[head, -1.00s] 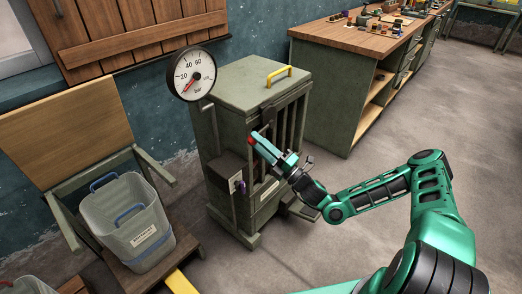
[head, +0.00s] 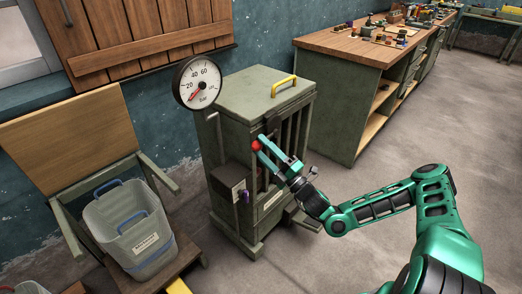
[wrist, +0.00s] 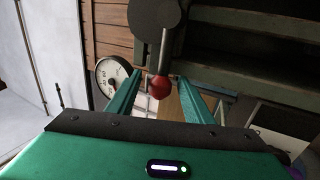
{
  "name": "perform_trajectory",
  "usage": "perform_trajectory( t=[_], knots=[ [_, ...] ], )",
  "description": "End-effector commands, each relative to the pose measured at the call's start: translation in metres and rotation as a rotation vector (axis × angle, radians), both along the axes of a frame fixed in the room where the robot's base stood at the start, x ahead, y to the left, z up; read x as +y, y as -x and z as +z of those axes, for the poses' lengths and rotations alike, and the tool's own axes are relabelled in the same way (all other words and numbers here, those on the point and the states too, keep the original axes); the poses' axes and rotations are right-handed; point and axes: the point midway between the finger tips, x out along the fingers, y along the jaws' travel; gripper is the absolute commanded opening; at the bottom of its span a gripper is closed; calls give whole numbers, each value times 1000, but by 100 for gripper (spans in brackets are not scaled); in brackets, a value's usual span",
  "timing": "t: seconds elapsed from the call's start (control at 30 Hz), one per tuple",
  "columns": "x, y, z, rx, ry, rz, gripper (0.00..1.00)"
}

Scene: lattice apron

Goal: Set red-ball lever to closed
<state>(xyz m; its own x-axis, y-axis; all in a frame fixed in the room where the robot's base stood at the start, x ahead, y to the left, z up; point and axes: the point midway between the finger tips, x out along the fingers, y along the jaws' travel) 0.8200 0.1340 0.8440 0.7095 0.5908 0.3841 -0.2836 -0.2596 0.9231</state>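The red-ball lever (wrist: 160,87) shows in the wrist view as a red ball on a thin metal rod that runs up to a dark round hub. The ball lies between the two green fingers of my gripper (wrist: 158,95), with gaps on both sides. In the head view the red ball (head: 256,146) is at the front of the green cabinet (head: 232,150), at the tip of my gripper (head: 272,152). The gripper is open. Most of the rod is hidden or too small to see in the head view.
A round gauge (head: 197,82) stands at the cabinet's left. A purple knob (head: 244,196) on a small box is below the lever. A yellow handle (head: 284,85) is on top. A chair holding a grey bin (head: 128,228) is left; a workbench (head: 340,48) is behind right.

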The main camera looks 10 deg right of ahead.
Motion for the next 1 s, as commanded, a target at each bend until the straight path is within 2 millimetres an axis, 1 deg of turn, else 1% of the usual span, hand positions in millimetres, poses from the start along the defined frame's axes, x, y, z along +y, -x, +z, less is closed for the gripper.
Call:
perform_trajectory(
  t=[0.23,0.37,0.8,1.0],
  knots=[
    [2,2,-1,1,1,5,47],
    [-4,9,-5,1,1,5,47],
    [-51,61,-35,3,1,2,47],
    [-61,74,-42,2,2,2,47]
  ],
)
